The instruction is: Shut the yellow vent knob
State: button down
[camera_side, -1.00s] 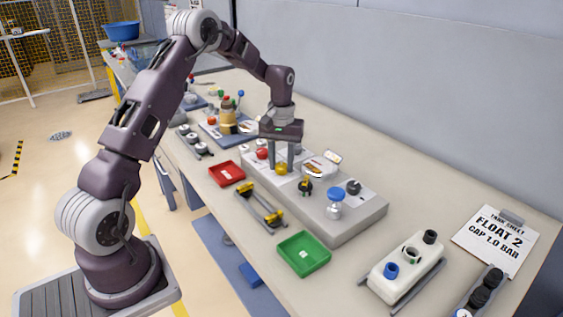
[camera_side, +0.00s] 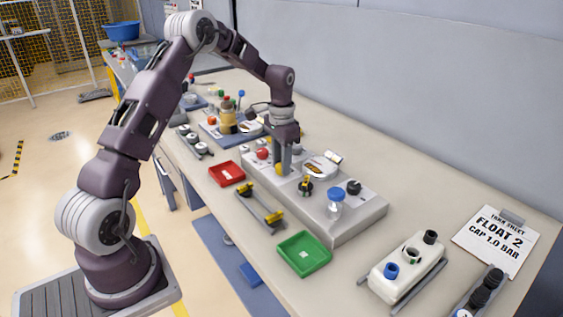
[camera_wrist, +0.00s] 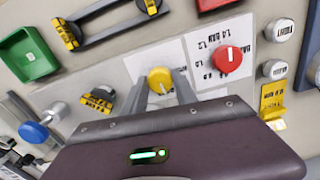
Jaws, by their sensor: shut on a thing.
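The yellow vent knob (camera_wrist: 160,79) is a small round knob on a white plate. In the side view the knob (camera_side: 279,169) shows on the light grey block, partly covered by a finger. My gripper (camera_side: 284,170) points straight down over it. In the wrist view the two grey fingers of my gripper (camera_wrist: 161,82) stand on either side of the knob, and the gripper is shut on it. The knob's exact pointer angle is hard to read.
A red knob (camera_wrist: 228,58) with a printed scale sits close beside the yellow one. On the same block are a black-and-yellow valve (camera_side: 305,187), a black knob (camera_side: 354,187) and a blue-capped fitting (camera_side: 336,198). Red (camera_side: 241,177) and green (camera_side: 324,262) trays stand in front.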

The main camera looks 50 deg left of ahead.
jog(key=shift+m, duration=0.5)
jog(key=c, duration=1)
grip_release()
jog(key=shift+o, duration=0.2)
notch_tip(320, 180, up, 7)
jog(key=shift+r, duration=0.2)
jog(key=s+d+r+t+y, duration=0.1)
jog(key=s+d+r+t, duration=0.2)
jog(key=s+d+r, duration=1.05)
jog(key=s+d+t, duration=0.1)
jog(key=s+d, duration=0.1)
jog(key=s, duration=0.3)
jog(key=s+d+f+n, duration=0.1)
jog(key=s+d, duration=0.1)
jog(key=s, duration=0.4)
jog(key=s+d+n+t+h, duration=0.1)
jog(key=s+d, duration=0.1)
jog(key=s, duration=0.3)
jog(key=shift+s+d+f+t, duration=0.15)
jog(key=shift+d+f+t, duration=0.15)
jog(key=shift+d, duration=0.05)
